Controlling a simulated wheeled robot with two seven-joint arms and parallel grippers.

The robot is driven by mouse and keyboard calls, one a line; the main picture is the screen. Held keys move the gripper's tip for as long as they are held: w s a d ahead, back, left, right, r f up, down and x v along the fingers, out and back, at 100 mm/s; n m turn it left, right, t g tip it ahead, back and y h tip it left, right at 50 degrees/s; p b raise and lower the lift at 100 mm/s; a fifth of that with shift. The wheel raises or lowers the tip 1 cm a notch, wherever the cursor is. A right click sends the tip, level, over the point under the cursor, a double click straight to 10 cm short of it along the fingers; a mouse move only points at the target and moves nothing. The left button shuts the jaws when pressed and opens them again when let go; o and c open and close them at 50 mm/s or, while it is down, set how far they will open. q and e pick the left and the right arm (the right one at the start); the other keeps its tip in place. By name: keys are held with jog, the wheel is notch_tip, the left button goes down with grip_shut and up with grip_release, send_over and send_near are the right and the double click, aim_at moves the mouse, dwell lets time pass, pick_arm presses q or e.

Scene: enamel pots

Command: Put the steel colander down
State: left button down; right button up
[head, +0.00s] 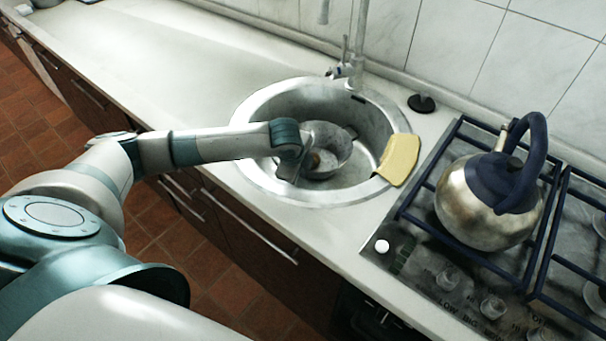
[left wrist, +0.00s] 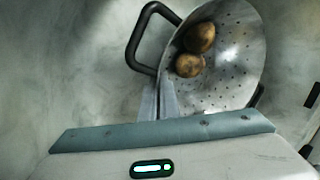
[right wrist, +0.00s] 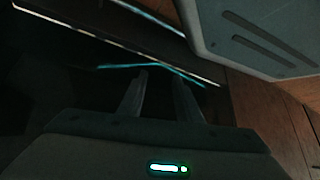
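The steel colander (head: 342,158) is inside the round sink (head: 262,174), with brown potatoes (left wrist: 196,50) in it. In the left wrist view the colander (left wrist: 232,80) shows its perforated wall and a dark loop handle (left wrist: 138,40). My left gripper (head: 296,168) reaches down into the sink at the colander's near left side. Its fingers (left wrist: 160,98) are close together on the colander's rim, beside the handle. Whether the colander's base touches the sink floor is hidden. My right gripper (right wrist: 160,92) is open and empty, low in front of dark cabinetry.
A yellow cloth (head: 399,160) hangs over the sink's right rim. The faucet (head: 352,68) stands behind the sink, with a black stopper (head: 421,103) beside it. A kettle (head: 488,205) sits on the stove at right. The counter (head: 150,60) left of the sink is clear.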

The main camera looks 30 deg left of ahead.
jog(key=shift+w+a+r, duration=0.2)
jog(key=shift+w+r, duration=0.05)
jog(key=shift+w, duration=0.15)
pick_arm(q)
jog(key=shift+f, duration=0.1)
jog(key=c, duration=2)
grip_release()
pick_arm(e)
jog(key=shift+s+d+f, duration=0.1)
pick_arm(q)
jog(key=shift+v, duration=6.05)
pick_arm(e)
jog(key=shift+w+a+r+t, duration=0.35)
jog(key=shift+w+t, duration=0.05)
jog(key=shift+w, duration=0.15)
jog(key=shift+a, duration=0.1)
